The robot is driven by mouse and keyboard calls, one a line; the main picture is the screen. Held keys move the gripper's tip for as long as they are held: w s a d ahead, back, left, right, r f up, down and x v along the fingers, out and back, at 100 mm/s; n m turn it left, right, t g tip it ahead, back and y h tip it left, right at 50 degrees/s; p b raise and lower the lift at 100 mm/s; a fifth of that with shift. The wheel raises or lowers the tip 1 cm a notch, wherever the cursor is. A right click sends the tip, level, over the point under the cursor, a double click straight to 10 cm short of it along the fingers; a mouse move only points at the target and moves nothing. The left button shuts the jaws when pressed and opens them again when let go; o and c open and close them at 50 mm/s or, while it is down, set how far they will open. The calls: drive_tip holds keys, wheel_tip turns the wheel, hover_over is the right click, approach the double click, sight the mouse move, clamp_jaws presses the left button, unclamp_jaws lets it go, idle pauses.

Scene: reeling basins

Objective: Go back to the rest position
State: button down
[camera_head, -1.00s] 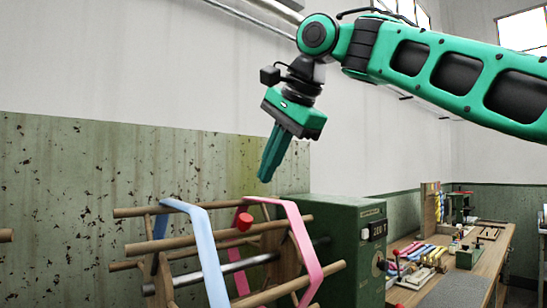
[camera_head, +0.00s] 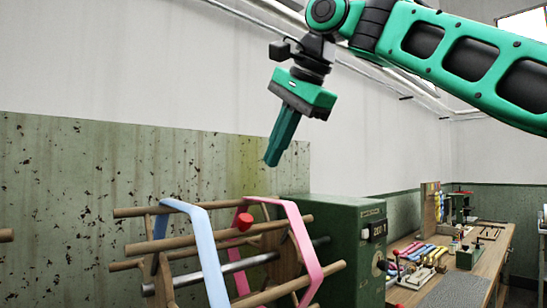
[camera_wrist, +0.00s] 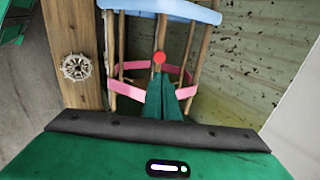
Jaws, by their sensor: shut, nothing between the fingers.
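My gripper (camera_head: 271,163) is shut and empty, its fingers pointing down. It hangs in the air above the wooden reel, apart from it. In the wrist view the closed fingertips (camera_wrist: 160,80) show in front of the reel. The reel (camera_head: 270,295) has wooden bars with a blue band (camera_head: 203,245) and a pink band (camera_head: 302,245) around it. A red knob (camera_head: 244,221) sits between the bands. In the wrist view the blue band (camera_wrist: 170,11), the pink band (camera_wrist: 131,92) and the red knob (camera_wrist: 159,57) also show.
A green machine box (camera_head: 345,235) stands right of the reel. Behind it to the right is a wooden bench (camera_head: 492,258) with several colourful tools and small parts. A green, stained wall panel (camera_head: 70,190) is behind the reel. The air around my gripper is free.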

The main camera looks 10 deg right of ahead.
drive_tip(key=shift+d+f, duration=0.1)
drive_tip(key=s+d+f+n+g+h, duration=0.2)
drive_tip(key=s+d+f+g, duration=0.1)
drive_tip(key=d+f, duration=1.8)
drive_tip(key=s+d+f+n+g, duration=0.1)
drive_tip(key=s+d+f, duration=0.3)
drive_tip(key=s+f, duration=0.7)
drive_tip(key=s+d+f+n+g+h, duration=0.1)
drive_tip(key=s+d+f, duration=0.4)
drive_tip(key=s+f, duration=0.6)
wheel_tip(320, 180, down, 6)
drive_tip(key=shift+s+r+n+g, duration=0.1)
drive_tip(key=shift+s+n+g, duration=0.15)
drive_tip(key=shift+n+g, duration=0.5)
drive_tip(key=shift+w+t, duration=0.1)
drive_tip(key=shift+t, duration=0.15)
drive_tip(key=shift+w+f, duration=0.25)
drive_tip(key=shift+w, duration=0.25)
